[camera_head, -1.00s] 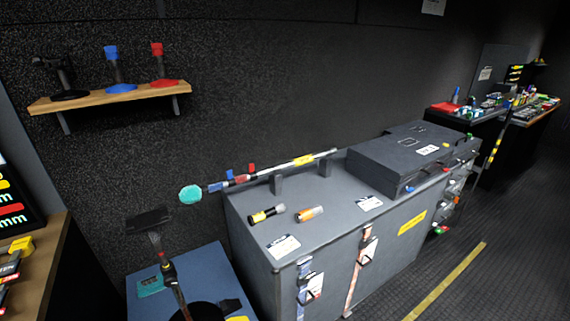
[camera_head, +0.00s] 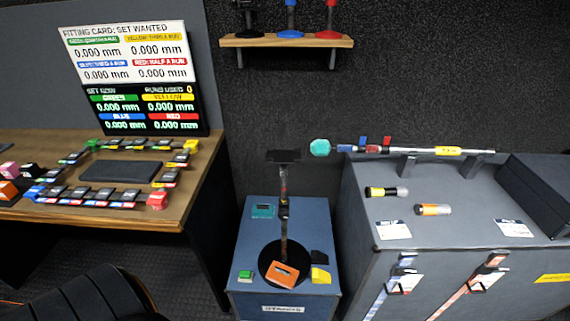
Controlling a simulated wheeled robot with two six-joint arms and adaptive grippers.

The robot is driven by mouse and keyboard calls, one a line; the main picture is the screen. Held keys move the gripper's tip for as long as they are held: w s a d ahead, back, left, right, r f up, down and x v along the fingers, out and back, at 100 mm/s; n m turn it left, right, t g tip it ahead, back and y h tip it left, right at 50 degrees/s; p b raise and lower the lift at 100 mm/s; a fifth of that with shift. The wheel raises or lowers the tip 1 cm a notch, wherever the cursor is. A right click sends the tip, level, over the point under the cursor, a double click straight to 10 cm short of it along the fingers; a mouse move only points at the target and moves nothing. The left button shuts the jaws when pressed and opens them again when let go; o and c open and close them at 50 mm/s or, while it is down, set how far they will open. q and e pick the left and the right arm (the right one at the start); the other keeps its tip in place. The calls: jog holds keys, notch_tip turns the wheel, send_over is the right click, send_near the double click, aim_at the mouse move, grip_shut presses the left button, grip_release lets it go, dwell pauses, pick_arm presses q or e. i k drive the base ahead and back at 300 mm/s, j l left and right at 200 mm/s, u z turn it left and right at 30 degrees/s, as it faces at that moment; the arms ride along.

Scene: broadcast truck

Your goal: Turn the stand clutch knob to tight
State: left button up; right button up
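A stand (camera_head: 283,230) with a round black base, a thin upright post and a dark flat piece on top stands on a blue-grey box (camera_head: 255,225) with a front label that seems to read STANDS. A small dark collar (camera_head: 284,209) sits partway up the post and may be the clutch knob. It is too small to tell its setting. Neither of my grippers is in view.
Orange, green, yellow and teal pieces lie around the stand's base. A wooden desk (camera_head: 196,206) with small devices and a screen is at left. A grey case (camera_head: 445,215) with a boom pole on rests is at right. A shelf (camera_head: 287,42) hangs above.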

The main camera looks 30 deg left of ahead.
aim_at(283, 213)
jog(key=u, duration=1.05)
